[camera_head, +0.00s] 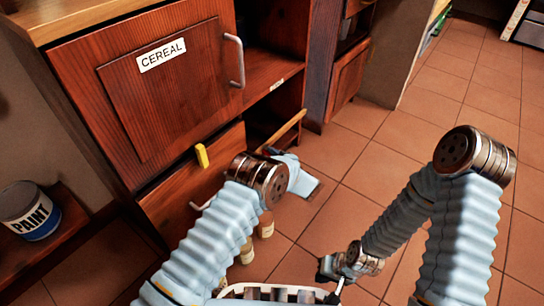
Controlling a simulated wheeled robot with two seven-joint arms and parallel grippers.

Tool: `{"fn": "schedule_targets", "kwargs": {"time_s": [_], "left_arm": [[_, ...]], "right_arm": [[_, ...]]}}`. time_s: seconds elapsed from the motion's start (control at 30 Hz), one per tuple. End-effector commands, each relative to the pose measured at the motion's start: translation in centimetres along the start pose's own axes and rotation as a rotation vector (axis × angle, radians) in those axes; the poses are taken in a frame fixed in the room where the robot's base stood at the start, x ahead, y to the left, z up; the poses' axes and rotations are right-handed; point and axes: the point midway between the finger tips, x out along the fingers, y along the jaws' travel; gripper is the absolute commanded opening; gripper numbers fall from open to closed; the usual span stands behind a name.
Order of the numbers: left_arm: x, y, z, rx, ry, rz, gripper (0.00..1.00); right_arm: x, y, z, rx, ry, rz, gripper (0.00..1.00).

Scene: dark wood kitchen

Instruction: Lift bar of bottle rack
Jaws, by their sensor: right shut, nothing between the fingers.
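A light wooden bar (284,131) slants up to the right at the low opening beside the cabinet; it seems to belong to the bottle rack, whose body is mostly hidden. Small bottles or jars with pale labels (265,224) show low down behind my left arm, partly covered by it. My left gripper (300,178) is just below and in front of the bar, partly hidden behind its wrist; I cannot tell whether they touch, or how far its fingers are apart. My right gripper (332,278) is low at the bottom centre, shut and empty, away from the bar.
A wooden cabinet door labelled CEREAL (165,90) has a metal handle (235,60). A drawer (190,185) with a yellow block (202,156) at its top edge is below it. A paint can (30,212) stands on a low shelf at left. Tiled floor (455,95) is open to the right.

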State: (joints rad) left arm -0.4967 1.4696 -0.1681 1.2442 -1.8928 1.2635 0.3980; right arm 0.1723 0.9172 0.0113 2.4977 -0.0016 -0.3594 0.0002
Motion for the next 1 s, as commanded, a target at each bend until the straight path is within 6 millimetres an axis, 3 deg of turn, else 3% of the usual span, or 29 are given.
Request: {"fn": "schedule_targets", "kwargs": {"time_s": [0.03, 0.17, 0.63, 0.77, 1.0], "left_arm": [[0.0, 0.0, 0.0, 0.0, 0.0, 0.0, 0.19], [0.0, 0.0, 0.0, 0.0, 0.0, 0.0, 0.0], [-0.2, -0.7, 0.3, 0.018, 0.001, 0.007, 0.0], [-0.6, -2.0, 1.1, 0.06, 0.0, 0.024, 0.0], [-1.4, -6.2, 2.9, 0.205, 0.001, 0.086, 0.0]], "right_arm": [[0.0, 0.0, 0.0, 0.0, 0.0, 0.0, 0.0], [0.0, 0.0, 0.0, 0.0, 0.0, 0.0, 0.0], [-0.3, -0.1, 0.0, 0.0, 0.0, 0.0, 0.0], [-0.8, -0.3, 0.0, 0.0, -0.001, 0.0, 0.0], [-2.1, -0.8, 0.0, -0.001, -0.005, 0.0, 0.0]]}}
